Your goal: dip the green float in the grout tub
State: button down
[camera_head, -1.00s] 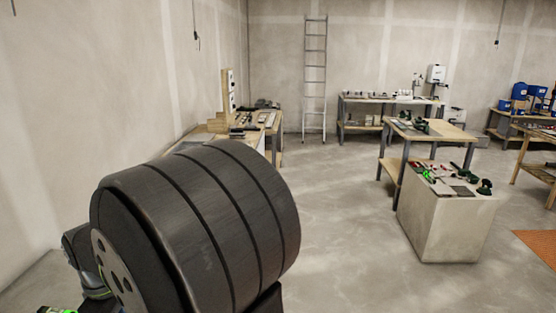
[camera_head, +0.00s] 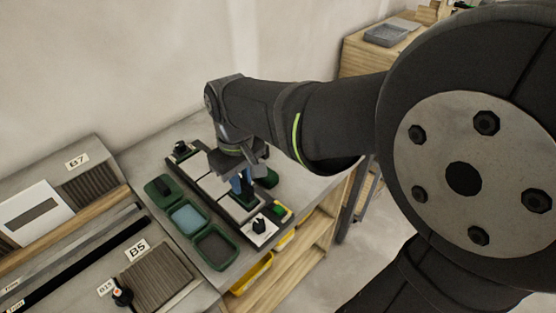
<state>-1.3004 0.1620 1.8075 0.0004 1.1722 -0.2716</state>
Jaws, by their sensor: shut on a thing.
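My gripper (camera_head: 240,183) points down over a long pale tile panel with dark edges (camera_head: 212,185). It is shut on a dark green thing (camera_head: 247,200), which looks like the green float; the fingers hide much of it. I cannot tell whether it touches the panel. Left of the gripper is a row of green tubs. The front one (camera_head: 214,247) has a dark grey filling and looks like the grout tub. The middle one (camera_head: 188,217) has a blue-grey filling. The back one (camera_head: 161,188) has a dark object on it. My gripper is apart from all three.
Dark knobs stand at the panel's near end (camera_head: 259,226) and far end (camera_head: 181,148). Another dark green object (camera_head: 270,178) is right of the gripper. A ribbed grey block by label B5 (camera_head: 155,278) lies at front left. Yellow bins (camera_head: 252,273) sit below the bench edge.

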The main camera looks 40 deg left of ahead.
jog(key=s+d+r, duration=0.1)
jog(key=s+d, duration=0.1)
jog(key=s, duration=0.9)
jog(key=shift+a+f, duration=0.2)
jog(key=shift+f, duration=4.05)
notch_tip(320, 180, up, 8)
jog(key=shift+r, duration=0.25)
